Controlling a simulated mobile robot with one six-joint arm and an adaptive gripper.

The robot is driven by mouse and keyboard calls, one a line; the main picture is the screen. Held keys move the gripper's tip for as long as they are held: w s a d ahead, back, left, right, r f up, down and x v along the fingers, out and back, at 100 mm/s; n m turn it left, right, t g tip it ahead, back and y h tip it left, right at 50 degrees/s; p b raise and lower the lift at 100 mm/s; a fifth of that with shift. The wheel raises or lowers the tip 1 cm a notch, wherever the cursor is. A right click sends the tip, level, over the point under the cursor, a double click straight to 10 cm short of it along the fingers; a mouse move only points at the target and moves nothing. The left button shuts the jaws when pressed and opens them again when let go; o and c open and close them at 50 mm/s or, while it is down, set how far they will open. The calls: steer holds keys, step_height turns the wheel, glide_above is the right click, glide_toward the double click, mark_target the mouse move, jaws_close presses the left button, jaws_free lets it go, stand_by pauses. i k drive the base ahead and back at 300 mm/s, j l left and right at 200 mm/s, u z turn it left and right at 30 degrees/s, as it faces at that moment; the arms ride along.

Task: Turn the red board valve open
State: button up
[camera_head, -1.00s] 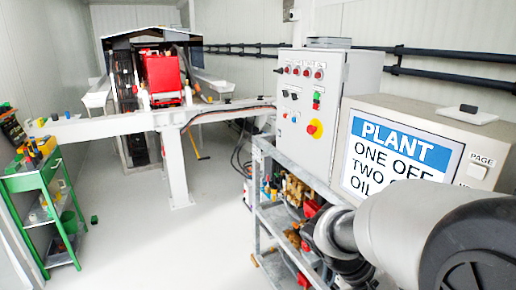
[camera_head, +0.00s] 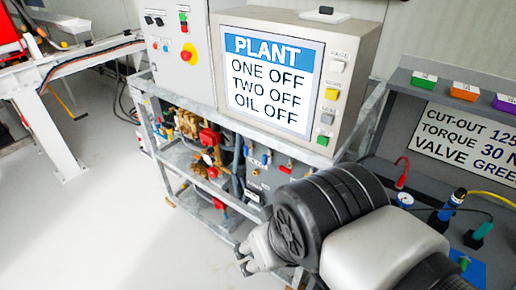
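A grey board (camera_head: 268,182) stands at the right end of the lower rack, under the plant screen. A small red handle (camera_head: 286,168) shows on it, with small blue handles (camera_head: 266,158) beside it. I take the red one for the red board valve, but it is too small to tell how it is turned. My gripper (camera_head: 246,262) is at the lower middle, in front of and below the board, apart from the red handle in the picture. My arm hides the lower right of the board. The finger gap is not clear.
The plant screen (camera_head: 268,84) reads ONE OFF, TWO OFF, OIL OFF. A metal rack (camera_head: 180,150) holds brass and red pump parts. A right-hand bench has a sign (camera_head: 470,140) reading CUT-OUT, TORQUE, VALVE GREEN, with cables and tools. The floor (camera_head: 110,220) at left is clear.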

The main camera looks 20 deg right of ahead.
mark_target(286, 170)
steer(key=z, duration=0.75)
